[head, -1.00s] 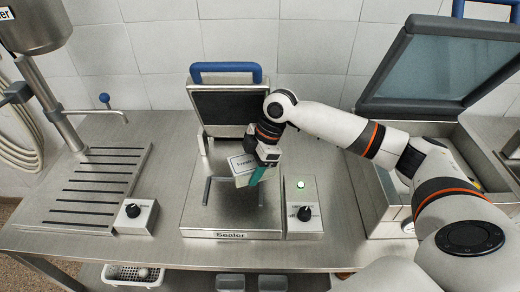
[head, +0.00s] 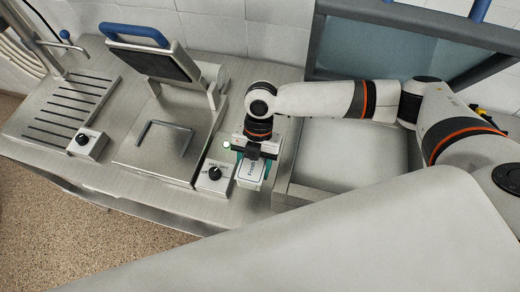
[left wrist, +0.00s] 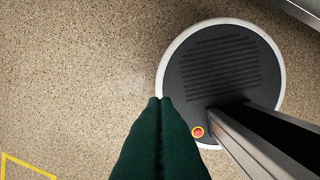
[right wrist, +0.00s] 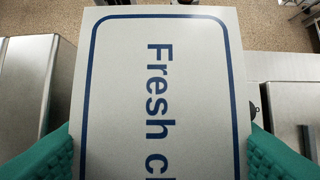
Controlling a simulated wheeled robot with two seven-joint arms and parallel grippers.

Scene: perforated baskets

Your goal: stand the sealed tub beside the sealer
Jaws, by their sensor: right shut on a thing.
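The tub (head: 250,172), white with a blue-bordered "Fresh" label, is in my right gripper (head: 254,158), just right of the sealer's control box. Whether it touches the counter I cannot tell. In the right wrist view the tub's label (right wrist: 158,90) fills the middle, with a green finger on each side. The sealer (head: 135,150) stands left of the tub with its blue-handled lid (head: 150,62) raised and its bed empty. Its control box (head: 214,178) has a black knob and a lit green lamp. My left gripper (left wrist: 158,100) has its green fingers together, empty, above the floor.
A large steel machine (head: 350,145) with an open lid (head: 400,50) stands close on the tub's right. A slotted drain board (head: 60,112) and another knob box (head: 86,143) are at the left. A narrow counter strip lies between the control box and the large machine.

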